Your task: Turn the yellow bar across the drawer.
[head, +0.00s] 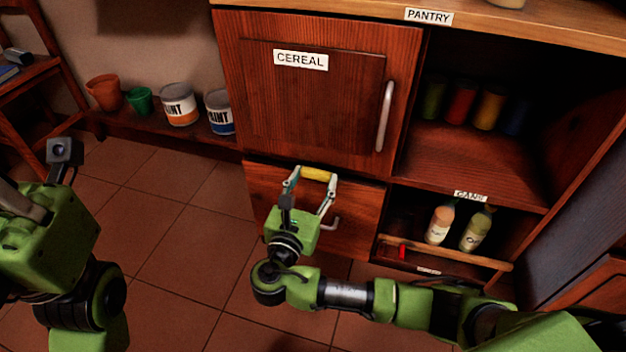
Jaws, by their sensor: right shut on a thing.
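The yellow bar (318,174) lies roughly level at the top edge of the wooden drawer front (357,208), just below the CEREAL door. My right gripper (312,180) reaches up to it from below, one finger at each end, and is shut on the bar. The fingers and the gripper body hide part of the drawer front. The drawer looks closed, with a grey handle (333,223) low on its front. My left arm is at the left edge, away from the drawer; the fingers of its gripper cannot be made out.
The CEREAL door (315,100) above is closed, with a long metal handle (385,116). Open shelves at the right hold several jars and two bottles (439,224) behind a wooden rail (447,252). Paint cans (178,104) and pots stand on a low ledge at the left. The tiled floor is clear.

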